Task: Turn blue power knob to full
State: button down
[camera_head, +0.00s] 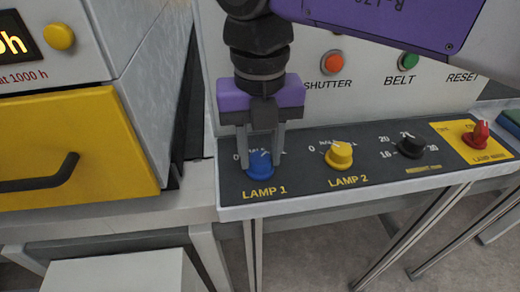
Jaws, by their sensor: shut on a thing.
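The blue knob (260,168) sits on the dark sloped control panel (300,184) above the yellow label LAMP 1. My gripper (261,152) comes down on it from above, with its two grey fingers shut on the knob, one on each side. The fingers hide part of the knob and most of its dial marks. A 0 shows to the left of it. The knob's exact pointer direction is hard to tell.
A yellow LAMP 2 knob (339,155) is just right, then a black knob (411,147) and a red knob (475,134). Behind stand an orange SHUTTER button (332,62) and a green BELT button (408,61). A yellow drawer (85,150) with a black handle is at left.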

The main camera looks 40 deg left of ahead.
aim_at(260, 158)
jog(key=shift+r, duration=0.1)
jog(key=c, duration=0.9)
grip_release()
jog(key=shift+c, duration=0.2)
jog(key=shift+r, duration=3.85)
